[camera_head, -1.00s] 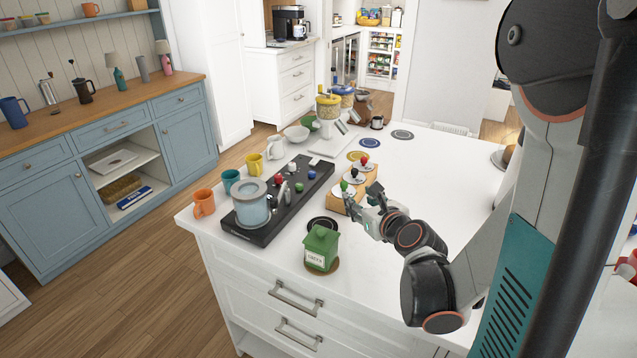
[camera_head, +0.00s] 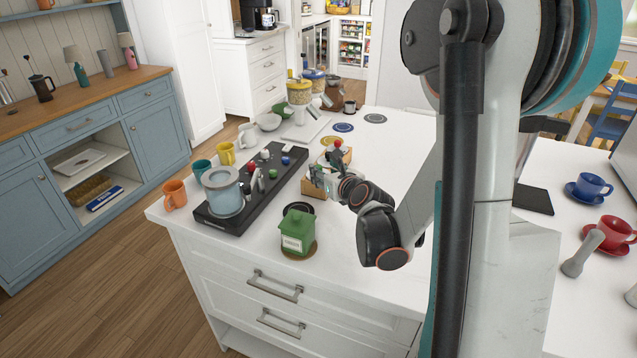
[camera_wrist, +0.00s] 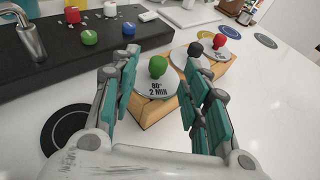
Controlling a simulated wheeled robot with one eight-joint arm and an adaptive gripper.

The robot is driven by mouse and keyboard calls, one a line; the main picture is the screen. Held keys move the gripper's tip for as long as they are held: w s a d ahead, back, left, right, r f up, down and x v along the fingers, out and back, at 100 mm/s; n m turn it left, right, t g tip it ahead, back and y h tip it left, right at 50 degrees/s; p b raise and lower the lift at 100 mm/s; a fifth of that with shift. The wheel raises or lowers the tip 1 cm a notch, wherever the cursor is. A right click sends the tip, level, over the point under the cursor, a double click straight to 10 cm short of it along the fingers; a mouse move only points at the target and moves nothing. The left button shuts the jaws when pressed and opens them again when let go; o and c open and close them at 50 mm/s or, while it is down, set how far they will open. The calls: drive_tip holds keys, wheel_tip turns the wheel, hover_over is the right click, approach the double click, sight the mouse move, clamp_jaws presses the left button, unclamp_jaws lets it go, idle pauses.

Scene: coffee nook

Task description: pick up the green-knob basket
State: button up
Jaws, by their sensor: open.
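The green-knob basket (camera_wrist: 157,88) sits in the near end of a wooden rack (camera_wrist: 154,112), with a round green knob and a pale disc marked "80° 2 MIN". In the wrist view my gripper (camera_wrist: 163,82) is open, with one teal-padded finger on each side of the green knob; I see a gap on both sides. In the head view my gripper (camera_head: 324,177) is at the rack's near end and hides the green knob. A dark-knob basket (camera_wrist: 190,58) and a red-knob basket (camera_wrist: 225,57) stand farther along the rack.
A black machine base (camera_head: 262,193) with coloured knobs lies left of the rack. A green canister (camera_head: 297,231) stands near the counter's front edge. A dark round mat (camera_wrist: 68,127) lies close by my left finger.

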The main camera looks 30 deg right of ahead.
sight(320, 168)
drive_tip(key=b+x, duration=0.1)
drive_tip(key=x, duration=0.2)
drive_tip(key=shift+w, duration=0.35)
clamp_jaws()
wheel_tip(320, 168, up, 20)
drive_tip(key=p, duration=0.7)
drive_tip(key=shift+p, duration=0.4)
drive_tip(key=shift+a, duration=0.15)
